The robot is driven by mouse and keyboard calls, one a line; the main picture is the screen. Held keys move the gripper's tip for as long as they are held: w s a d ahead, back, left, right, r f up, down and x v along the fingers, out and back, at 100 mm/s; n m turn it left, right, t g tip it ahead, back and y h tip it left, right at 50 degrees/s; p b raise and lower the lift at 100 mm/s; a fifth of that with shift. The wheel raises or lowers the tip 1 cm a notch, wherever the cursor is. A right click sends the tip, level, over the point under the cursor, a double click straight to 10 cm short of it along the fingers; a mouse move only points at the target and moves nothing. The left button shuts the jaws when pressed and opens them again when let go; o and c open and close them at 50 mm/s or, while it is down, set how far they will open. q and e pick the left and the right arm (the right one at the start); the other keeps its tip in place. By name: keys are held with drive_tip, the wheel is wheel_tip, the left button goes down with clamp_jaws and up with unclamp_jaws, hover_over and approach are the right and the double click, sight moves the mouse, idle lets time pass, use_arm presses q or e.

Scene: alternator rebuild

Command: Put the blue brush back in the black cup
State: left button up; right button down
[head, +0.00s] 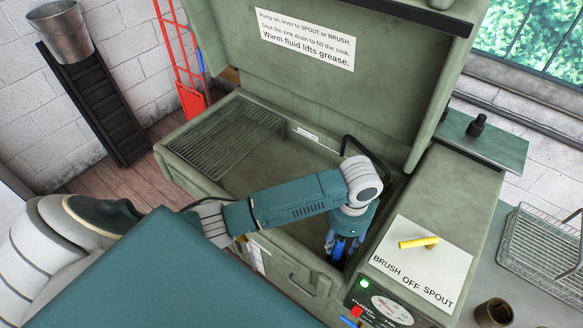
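My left gripper (340,254) points down over the front right part of the green sink (262,178). Bright blue shows at its fingers, but I cannot tell whether this is the blue brush or part of the gripper. Its fingertips are too small and dark to show whether they are open or shut. A dark, open-topped cup (494,312) stands on the grey surface at the lower right, apart from the gripper. No blue brush can be made out for certain. My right gripper is out of view.
The raised lid (330,85) stands behind the sink. A wire rack (230,130) is at its left. A yellow lever (418,242) sits on the white label plate to the right. A wire basket (540,250) stands beyond it, near the cup.

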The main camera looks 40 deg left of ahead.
use_arm(q)
drive_tip(key=shift+r, duration=0.1)
wheel_tip(320, 180, up, 22)
drive_tip(key=p, duration=0.3)
idle(0.8)
idle(0.5)
